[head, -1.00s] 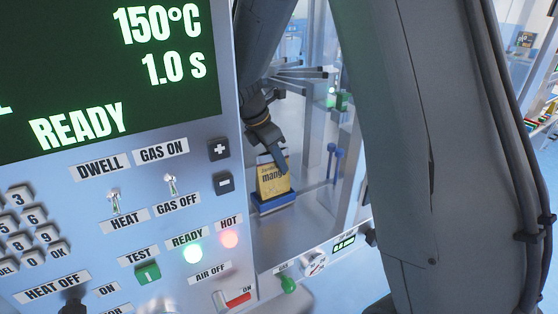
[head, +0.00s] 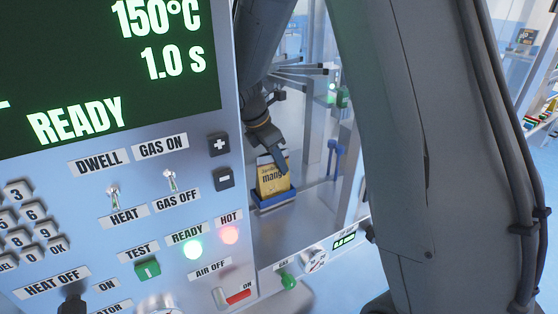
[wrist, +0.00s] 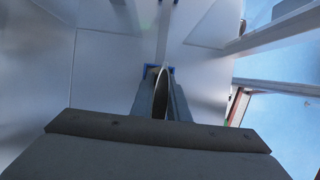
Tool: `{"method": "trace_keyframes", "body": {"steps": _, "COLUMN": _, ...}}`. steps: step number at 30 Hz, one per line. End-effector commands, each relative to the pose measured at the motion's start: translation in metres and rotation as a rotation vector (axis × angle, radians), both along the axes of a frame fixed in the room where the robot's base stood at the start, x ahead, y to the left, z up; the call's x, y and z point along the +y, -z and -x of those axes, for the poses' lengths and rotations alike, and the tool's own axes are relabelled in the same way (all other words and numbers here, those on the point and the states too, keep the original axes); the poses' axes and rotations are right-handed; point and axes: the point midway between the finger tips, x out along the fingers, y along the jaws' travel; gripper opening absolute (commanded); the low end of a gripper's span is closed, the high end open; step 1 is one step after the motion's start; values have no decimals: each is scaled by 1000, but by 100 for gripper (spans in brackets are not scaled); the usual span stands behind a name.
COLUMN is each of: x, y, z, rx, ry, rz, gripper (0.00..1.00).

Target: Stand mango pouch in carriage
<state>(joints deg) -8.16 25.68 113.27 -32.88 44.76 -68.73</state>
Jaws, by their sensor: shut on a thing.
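The mango pouch (head: 271,180) is yellow with a pale top and stands upright in the head view, its lower end inside the blue carriage (head: 272,200). My gripper (head: 279,158) is shut on the pouch's upper part from above. In the wrist view the pouch (wrist: 161,95) shows edge-on as a thin strip between my gripper's fingers (wrist: 162,100). A bit of the blue carriage (wrist: 150,70) shows past the fingertips. Whether the pouch's bottom touches the carriage floor is hidden.
A control panel (head: 130,185) with a READY display fills the left. My arm covers the right side. A blue post-like fitting (head: 333,158) stands right of the carriage. The metal surface before the carriage is clear.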

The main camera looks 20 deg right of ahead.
Motion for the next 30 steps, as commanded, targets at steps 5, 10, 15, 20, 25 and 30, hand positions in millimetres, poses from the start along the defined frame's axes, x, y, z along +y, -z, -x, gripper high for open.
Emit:
{"method": "trace_keyframes", "body": {"steps": 5, "x": 0, "y": 5, "z": 0, "rx": 1, "ry": 0, "rz": 0, "gripper": 0}}
{"method": "trace_keyframes", "body": {"steps": 10, "x": 0, "y": 10, "z": 0, "rx": 1, "ry": 0, "rz": 0, "gripper": 0}}
{"method": "trace_keyframes", "body": {"steps": 15, "x": 0, "y": 15, "z": 0, "rx": 2, "ry": 0, "rz": 1, "gripper": 0}}
{"method": "trace_keyframes", "body": {"steps": 20, "x": 0, "y": 18, "z": 0, "rx": 1, "ry": -1, "rz": 0, "gripper": 0}}
{"method": "trace_keyframes", "body": {"steps": 25, "x": 0, "y": 18, "z": 0, "rx": 1, "ry": -1, "rz": 0, "gripper": 0}}
{"method": "trace_keyframes", "body": {"steps": 30, "x": 0, "y": 18, "z": 0, "rx": 1, "ry": 0, "rz": 0, "gripper": 28}}
